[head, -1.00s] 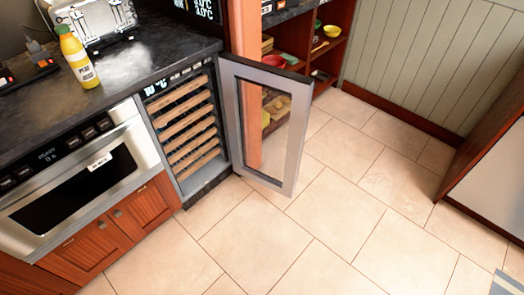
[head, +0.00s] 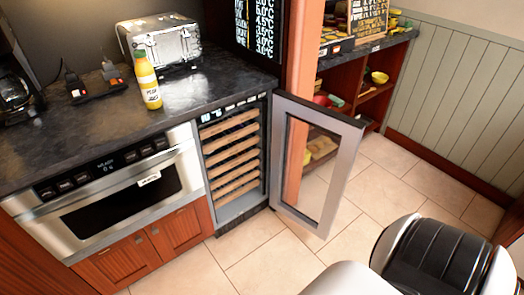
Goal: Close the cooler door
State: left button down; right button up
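The cooler (head: 232,160) stands under the dark counter, with several wooden-fronted racks inside. Its glass door (head: 347,180), in a grey metal frame, is hinged on the right side and stands wide open, swung out over the floor. A part of my own arm shows at the bottom right, in front of the door's lower right side and apart from it in the picture. Neither gripper's fingers show in the head view.
A microwave drawer (head: 120,190) is built in left of the cooler. A yellow bottle (head: 147,82) and a toaster (head: 160,45) stand on the counter (head: 205,95). Open shelves (head: 375,98) are behind the door. Tiled floor (head: 265,262) is clear before the cooler.

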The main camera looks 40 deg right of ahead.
aim_at(352, 130)
jog(key=l+u, duration=0.2)
jog(key=l, duration=0.4)
jog(key=l+u, duration=0.2)
jog(key=l, duration=0.35)
jog(key=l+u, duration=0.25)
jog(key=l, duration=0.35)
jog(key=k+l+u, duration=0.2)
jog(key=l, duration=0.35)
jog(key=k+l, duration=0.1)
jog(key=l, duration=0.4)
jog(key=k+l, duration=0.1)
jog(key=l, duration=0.45)
jog(key=k+l, duration=0.1)
jog(key=l, duration=0.4)
jog(key=k+l, duration=0.1)
jog(key=l, duration=0.4)
jog(key=k+l, duration=0.1)
jog(key=l, duration=0.4)
